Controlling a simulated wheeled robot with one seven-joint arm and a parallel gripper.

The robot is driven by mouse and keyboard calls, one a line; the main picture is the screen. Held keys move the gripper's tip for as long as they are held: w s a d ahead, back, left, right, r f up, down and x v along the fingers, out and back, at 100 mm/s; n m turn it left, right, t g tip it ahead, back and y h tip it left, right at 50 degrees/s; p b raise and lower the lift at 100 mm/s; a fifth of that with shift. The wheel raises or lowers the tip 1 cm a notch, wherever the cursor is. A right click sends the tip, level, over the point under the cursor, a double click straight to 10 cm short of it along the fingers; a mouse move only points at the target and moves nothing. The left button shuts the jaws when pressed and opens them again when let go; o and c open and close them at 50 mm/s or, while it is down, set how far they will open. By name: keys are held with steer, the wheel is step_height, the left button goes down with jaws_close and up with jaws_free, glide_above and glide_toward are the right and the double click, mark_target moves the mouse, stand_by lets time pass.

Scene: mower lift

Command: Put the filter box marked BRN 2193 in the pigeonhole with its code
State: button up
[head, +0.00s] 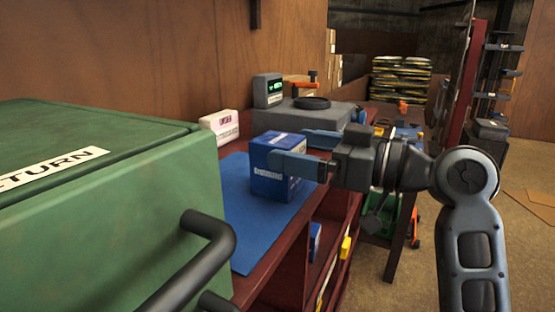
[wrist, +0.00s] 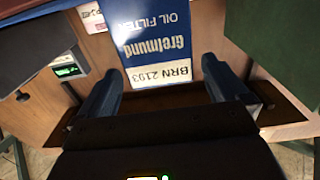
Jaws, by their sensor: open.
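The filter box (head: 270,185) is blue and white and stands on a blue mat on the bench. In the wrist view the gripper (wrist: 161,72) has a finger on either side of the box's label end; I cannot tell whether either touches. Pigeonhole codes are not readable.
A green box (head: 150,190) with a black handle fills the left foreground. Below the bench top are red-brown compartments (head: 290,265), with another blue box (head: 315,242) inside. A white-and-pink box (head: 222,125) and a display unit (head: 268,90) stand behind. Blue mat (head: 240,220) is clear in front.

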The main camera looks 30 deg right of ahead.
steer(key=shift+x, duration=1.3)
steer(key=shift+c, duration=0.4)
steer(key=c, duration=1.3)
